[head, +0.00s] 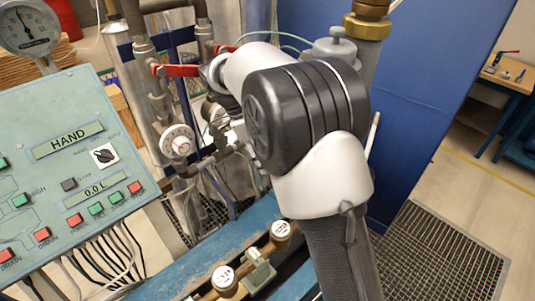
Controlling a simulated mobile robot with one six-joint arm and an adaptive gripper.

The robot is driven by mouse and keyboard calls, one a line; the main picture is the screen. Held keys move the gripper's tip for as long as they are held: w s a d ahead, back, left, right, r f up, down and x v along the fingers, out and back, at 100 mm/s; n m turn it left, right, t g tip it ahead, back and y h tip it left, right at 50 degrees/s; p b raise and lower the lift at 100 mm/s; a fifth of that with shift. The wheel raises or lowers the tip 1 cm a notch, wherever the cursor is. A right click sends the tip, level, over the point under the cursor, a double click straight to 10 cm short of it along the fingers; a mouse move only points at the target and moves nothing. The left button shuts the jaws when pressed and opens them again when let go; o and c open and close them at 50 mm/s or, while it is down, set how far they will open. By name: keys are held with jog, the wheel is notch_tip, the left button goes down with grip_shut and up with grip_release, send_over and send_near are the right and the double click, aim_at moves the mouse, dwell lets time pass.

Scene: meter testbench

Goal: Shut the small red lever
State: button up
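A red lever (176,70) sits on the pipework at upper centre-left, lying roughly level across an upright pipe. A second red lever (224,49) shows further right on another pipe, partly covered by my arm. Which of the two is the small lever of the task I cannot tell for sure. My arm fills the middle of the view, its wrist end close beside both levers. I cannot make out my gripper's fingers; the arm links hide that area, so any contact with a lever is hidden too.
A green control panel (75,110) with buttons stands at left, a round gauge (30,27) above it. A white dial (178,142) is below the levers. A blue beam (190,255) with brass fittings crosses the front. A blue panel (430,80) stands behind; floor grating (445,250) lies right.

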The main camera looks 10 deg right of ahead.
jog(key=shift+s+f, duration=0.1)
jog(key=shift+f, duration=0.15)
jog(key=o, duration=1.5)
jog(key=shift+o, duration=0.2)
jog(key=shift+r, duration=0.1)
jog(key=v, duration=0.7)
jog(key=shift+r, duration=0.25)
jog(key=shift+a, duration=0.1)
jog(key=shift+c, duration=0.2)
